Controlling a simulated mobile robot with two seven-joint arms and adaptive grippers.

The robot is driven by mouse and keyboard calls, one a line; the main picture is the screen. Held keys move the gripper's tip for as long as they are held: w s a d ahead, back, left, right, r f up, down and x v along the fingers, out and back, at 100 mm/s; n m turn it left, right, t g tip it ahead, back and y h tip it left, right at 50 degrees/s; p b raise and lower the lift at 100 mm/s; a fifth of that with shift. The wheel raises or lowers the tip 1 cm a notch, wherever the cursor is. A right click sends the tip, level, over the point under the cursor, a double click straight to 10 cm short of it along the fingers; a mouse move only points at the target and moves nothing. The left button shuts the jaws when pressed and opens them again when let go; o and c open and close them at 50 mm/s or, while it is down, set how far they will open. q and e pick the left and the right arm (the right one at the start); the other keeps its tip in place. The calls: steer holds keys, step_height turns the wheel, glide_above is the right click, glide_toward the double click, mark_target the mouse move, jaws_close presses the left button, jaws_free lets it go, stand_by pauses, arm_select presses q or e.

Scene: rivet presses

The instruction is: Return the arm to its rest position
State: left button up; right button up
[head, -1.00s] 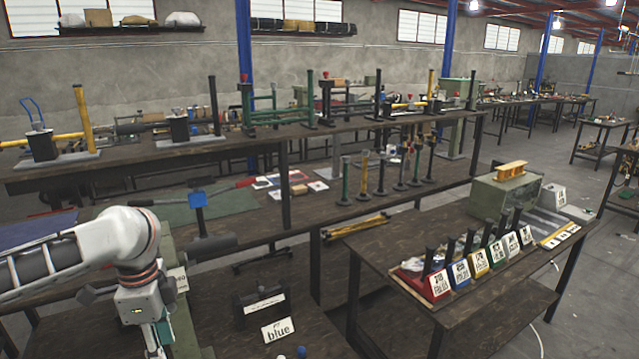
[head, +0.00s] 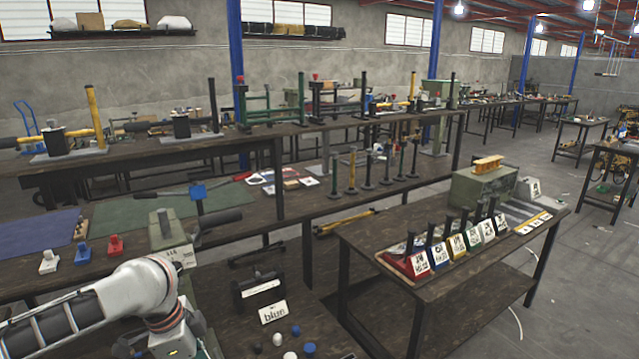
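My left arm (head: 135,290), white with dark ribbed bands, comes in from the left edge at the bottom left. Its wrist is at the bottom edge and its gripper is cut off below the frame. My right arm and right gripper are not in view. A press with a blue-capped post and a black lever (head: 198,192) stands behind the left arm. The arm overlaps the near workbench in the picture; I cannot tell whether it touches anything.
White, blue and red (head: 115,245) blocks sit behind the arm. A side table (head: 372,240) holds a row of coloured labelled bins. Open floor lies at right.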

arm_select(q)
steer(key=s+d+f+n+t+h, duration=0.2)
steer(key=d+f+n+t+h, duration=0.3)
steer(key=d+f, duration=0.85)
steer(key=s+a+f+n+t+y, duration=0.4)
steer(key=s+a+f, duration=0.6)
steer(key=s, duration=0.5)
steer(key=a+n+y, duration=0.1)
steer(key=a, duration=0.1)
steer(key=shift+s+a+f, duration=0.2)
steer(key=shift+a+f, duration=0.05)
steer(key=shift+a, duration=0.15)
